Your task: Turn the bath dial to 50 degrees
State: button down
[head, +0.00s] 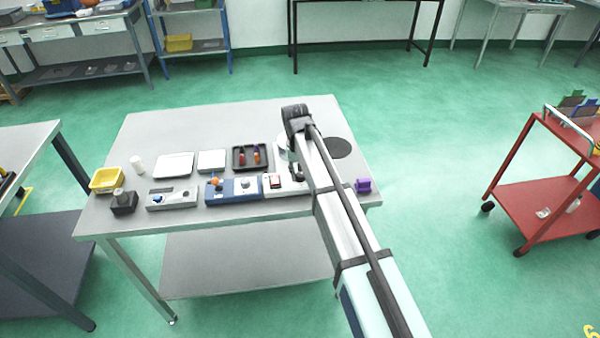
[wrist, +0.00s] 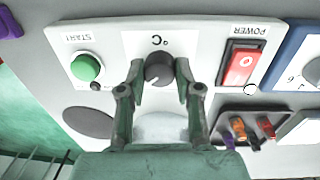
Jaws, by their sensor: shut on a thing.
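The bath dial (wrist: 158,66) is a dark round knob on a white panel marked °C in the wrist view. The lettering appears upside down there. My gripper (wrist: 157,78) has one finger on each side of the dial and is shut on it. The dial's pointer and any degree marks are too small to read. In the head view my arm covers the dial. The bath's pale control panel (head: 282,190) shows just left of my arm.
A green START button (wrist: 86,67) and a red POWER switch (wrist: 241,66) flank the dial. A blue unit (head: 233,190) stands beside the panel. A dark tray (head: 236,168) with red and orange items lies behind. A purple block (head: 363,185) sits at the table's right.

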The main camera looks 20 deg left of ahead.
aim_at(298, 174)
jog(key=c, duration=0.8)
grip_release()
jog(key=r, duration=1.2)
jog(key=shift+s+a, duration=0.2)
jog(key=shift+a, duration=0.1)
